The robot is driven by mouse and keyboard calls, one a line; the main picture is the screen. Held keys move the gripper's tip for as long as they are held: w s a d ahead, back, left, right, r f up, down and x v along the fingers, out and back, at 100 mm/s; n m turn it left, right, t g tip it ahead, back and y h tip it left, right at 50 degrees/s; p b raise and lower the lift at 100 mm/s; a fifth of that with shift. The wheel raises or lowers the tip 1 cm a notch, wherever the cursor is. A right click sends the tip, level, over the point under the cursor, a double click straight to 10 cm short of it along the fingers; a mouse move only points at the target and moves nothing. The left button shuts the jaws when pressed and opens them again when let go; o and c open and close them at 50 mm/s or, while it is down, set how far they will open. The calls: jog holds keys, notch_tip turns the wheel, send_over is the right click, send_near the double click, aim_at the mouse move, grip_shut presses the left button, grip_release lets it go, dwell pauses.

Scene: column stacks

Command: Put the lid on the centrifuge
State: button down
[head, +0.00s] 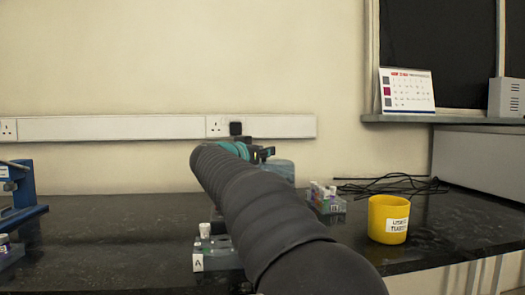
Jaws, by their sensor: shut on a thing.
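My arm reaches away from me across the bench and hides much of the middle. My gripper (263,154) is at its far end, dark and seen small from behind, and it is shut. A translucent blue-grey rounded thing (284,168) shows just below and right of the gripper, apparently the lid in its grasp. Its lower part is hidden behind my arm. I cannot make out the centrifuge's body apart from it, nor whether the two touch.
Left of my arm stands a grey tube rack marked A (213,258). Right of it are another small rack with tubes (325,200), a yellow labelled cup (388,220) and loose black cables (395,185). A blue stand (22,190) is at the far left. The bench between is clear.

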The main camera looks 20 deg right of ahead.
jog(key=shift+f+b, duration=0.3)
jog(key=shift+f, duration=0.75)
jog(key=c, duration=0.8)
grip_release()
jog(key=shift+o, duration=0.2)
jog(key=o, duration=0.4)
jog(key=shift+o, duration=0.2)
jog(key=shift+r, duration=0.1)
jog(key=shift+r+p, duration=2.95)
jog(key=shift+p, duration=0.9)
